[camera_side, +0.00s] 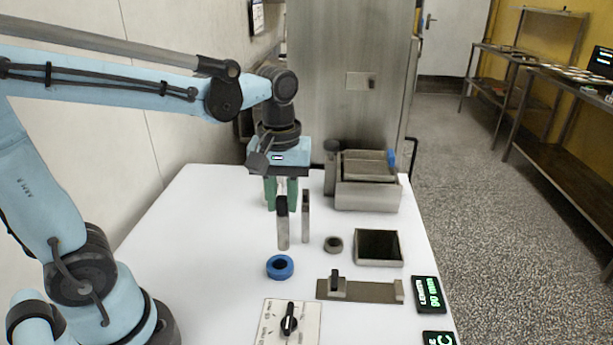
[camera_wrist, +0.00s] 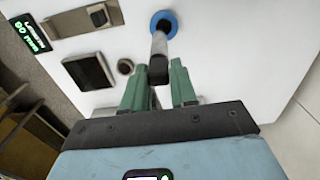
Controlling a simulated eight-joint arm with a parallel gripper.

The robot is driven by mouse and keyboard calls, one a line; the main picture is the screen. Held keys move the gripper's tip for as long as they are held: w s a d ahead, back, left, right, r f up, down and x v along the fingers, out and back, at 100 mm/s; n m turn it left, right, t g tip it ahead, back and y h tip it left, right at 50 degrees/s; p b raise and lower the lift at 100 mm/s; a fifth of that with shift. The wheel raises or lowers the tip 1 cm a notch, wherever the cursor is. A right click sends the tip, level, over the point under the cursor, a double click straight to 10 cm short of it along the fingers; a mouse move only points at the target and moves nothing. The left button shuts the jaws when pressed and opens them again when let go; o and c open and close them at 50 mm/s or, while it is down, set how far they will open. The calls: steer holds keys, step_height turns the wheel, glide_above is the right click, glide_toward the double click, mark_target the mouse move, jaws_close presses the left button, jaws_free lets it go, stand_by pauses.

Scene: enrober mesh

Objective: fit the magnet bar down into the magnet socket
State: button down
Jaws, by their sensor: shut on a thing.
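The magnet bar (camera_side: 283,232) is an upright grey rod with a black top. It also shows in the wrist view, with its black end (camera_wrist: 158,70) between my green fingers. My gripper (camera_side: 281,207) is shut on its upper part, and the rod hangs below the fingers. A small grey ring (camera_side: 333,244) with a dark hole lies right of the bar and looks like the magnet socket. It also shows in the wrist view (camera_wrist: 125,66). The bar is apart from this ring. The gap under the bar is hard to judge.
A blue ring (camera_side: 280,267) lies in front of the bar. A second slim grey upright (camera_side: 306,222) stands close right of my gripper. A dark open box (camera_side: 402,248), a gauge block (camera_side: 360,291), a dial plate (camera_side: 271,336) and a larger metal bin (camera_side: 367,197) stand around. The table's left is clear.

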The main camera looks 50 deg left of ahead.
glide_above(333, 251)
steer(key=w+a, duration=0.1)
steer(key=a, duration=0.1)
steer(key=f, duration=0.1)
step_height(333, 251, down, 8)
steer(key=shift+w+d+f+n, duration=0.15)
steer(key=shift+w+f+n, duration=0.05)
steer(key=shift+w+n, duration=0.2)
steer(key=shift+f, duration=0.1)
steer(key=c, duration=0.9)
jaws_free()
